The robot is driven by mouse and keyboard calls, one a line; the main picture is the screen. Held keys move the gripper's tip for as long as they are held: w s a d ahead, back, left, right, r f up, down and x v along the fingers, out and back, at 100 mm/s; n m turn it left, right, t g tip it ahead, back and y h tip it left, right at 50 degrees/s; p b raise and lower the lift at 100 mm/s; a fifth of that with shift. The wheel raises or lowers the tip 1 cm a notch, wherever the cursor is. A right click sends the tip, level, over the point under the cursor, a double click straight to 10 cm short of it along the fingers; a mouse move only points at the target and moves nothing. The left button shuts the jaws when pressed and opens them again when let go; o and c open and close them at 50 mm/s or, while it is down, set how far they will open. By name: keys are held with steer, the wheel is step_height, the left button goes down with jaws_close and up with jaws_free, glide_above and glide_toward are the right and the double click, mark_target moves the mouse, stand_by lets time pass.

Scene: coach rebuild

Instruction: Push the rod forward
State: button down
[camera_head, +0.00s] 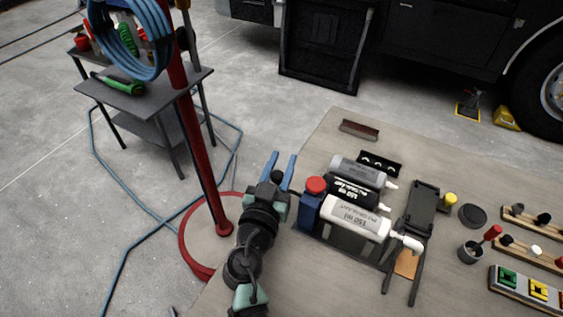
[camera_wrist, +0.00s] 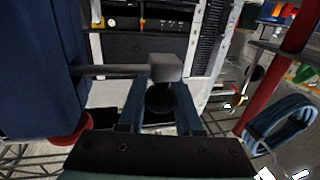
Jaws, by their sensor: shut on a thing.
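A dispenser with a dark blue body (camera_head: 311,209) sits at the table's left edge, and its blue side fills the left of the wrist view (camera_wrist: 35,60). A thin grey rod (camera_wrist: 105,71) sticks out of this body and ends in a grey block (camera_wrist: 166,68). My gripper (camera_head: 282,165) is just left of the dispenser, its two blue fingers apart and roughly parallel. In the wrist view my gripper (camera_wrist: 160,103) has a finger on each side of the rod's end, shut on it. The exact contact is partly hidden by the block.
Grey, black and white cartridges (camera_head: 345,215) lie side by side by a red knob (camera_head: 316,184). A dark stand (camera_head: 418,215) and a cup (camera_head: 470,252) are farther right. A red pole (camera_head: 200,150) with a blue hose (camera_head: 130,40) stands left.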

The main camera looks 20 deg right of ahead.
steer(key=shift+s+d+b, duration=0.55)
steer(key=shift+s+b, duration=0.1)
steer(key=shift+b, duration=0.05)
steer(key=shift+f, duration=0.1)
steer(key=c, duration=0.6)
jaws_free()
steer(key=shift+s, duration=0.1)
steer(key=shift+d, duration=0.1)
steer(key=shift+r, duration=0.2)
